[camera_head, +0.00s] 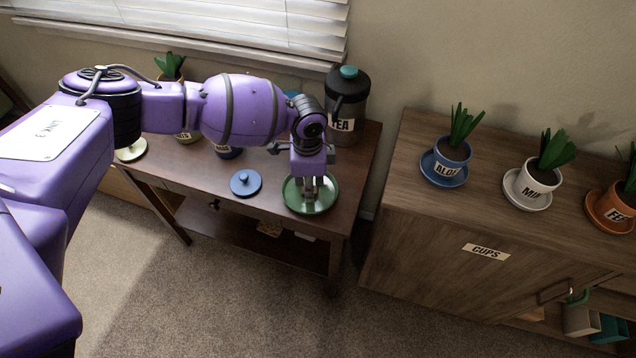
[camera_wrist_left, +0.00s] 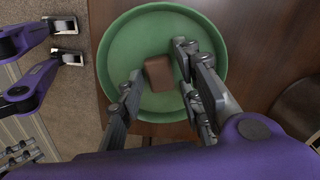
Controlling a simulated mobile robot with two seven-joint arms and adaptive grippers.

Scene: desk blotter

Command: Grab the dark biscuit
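The dark biscuit (camera_wrist_left: 158,73) is a small brown block lying on a green plate (camera_wrist_left: 122,40), seen in the left wrist view. The plate also shows in the head view (camera_head: 299,203) at the right end of the dark wooden table; there my gripper hides the biscuit. My left gripper (camera_head: 312,196) points down over the plate. In the left wrist view its fingers (camera_wrist_left: 157,64) are apart, one on each side of the biscuit, with a small gap at the left finger. Contact at the right finger is unclear.
A blue lid (camera_head: 245,183) lies left of the plate. A dark tea canister (camera_head: 346,105) stands behind it at the table's back right. A wooden cabinet (camera_head: 420,235) to the right holds potted plants, including a blue aloe pot (camera_head: 452,158). The table's front edge is close to the plate.

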